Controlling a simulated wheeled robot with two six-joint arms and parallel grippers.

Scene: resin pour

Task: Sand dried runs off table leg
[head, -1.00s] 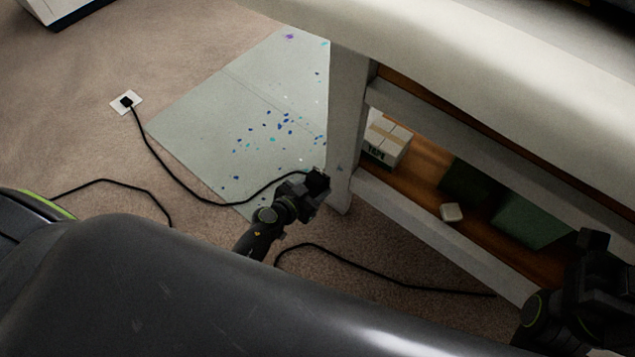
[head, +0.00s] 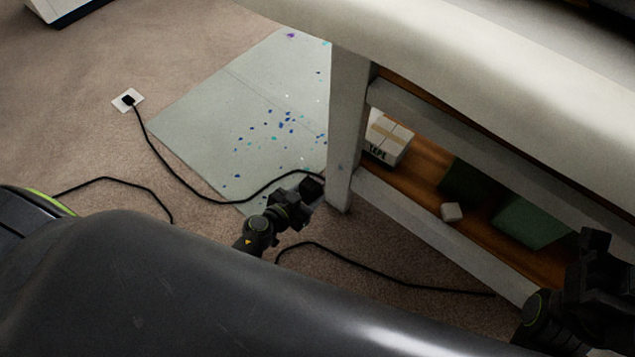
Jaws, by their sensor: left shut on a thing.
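The pale table leg (head: 349,110) stands near the middle of the head view, its foot on the carpet. A small dark spot shows low on the leg; I cannot tell whether it is a dried run. My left gripper (head: 312,188) is just left of the leg's lower part, shut on a dark block-like thing whose shape is hard to make out. I cannot tell whether that thing touches the leg. My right gripper (head: 592,262) is at the lower right in front of the table's shelf; its fingers are too dark to read.
A paint-spotted grey sheet (head: 215,120) lies left of the leg. A black cable (head: 165,172) runs from a floor socket (head: 128,100) across it toward the leg.

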